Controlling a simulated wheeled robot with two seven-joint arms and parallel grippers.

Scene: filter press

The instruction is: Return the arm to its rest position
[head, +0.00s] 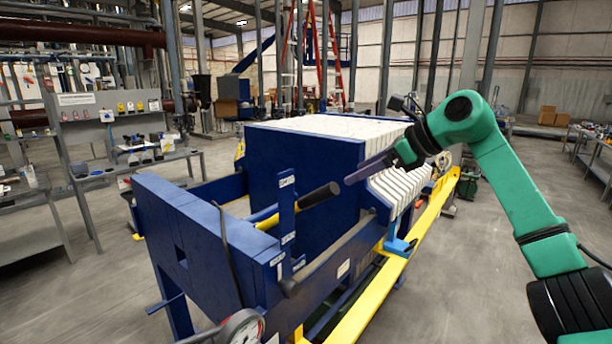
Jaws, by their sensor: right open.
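My right arm, green with black joints, comes in from the right edge and bends over the right side of the filter press. My right gripper (351,179) points left, with its dark purple-grey fingers seen nearly edge-on. It is open and holds nothing. The blue filter press (310,170) fills the middle, with a stack of white plates (395,187) behind its blue plate. A lever with a yellow shaft and black grip (320,195) lies just left of and below my fingertips, with a small gap seen between them. My left gripper is not in view.
A yellow rail (400,270) runs along the press's right side. A round gauge (243,327) is at the bottom front. Shelving with small items (110,115) stands at left. Floor is clear at right, below my arm. A red ladder (335,60) stands behind.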

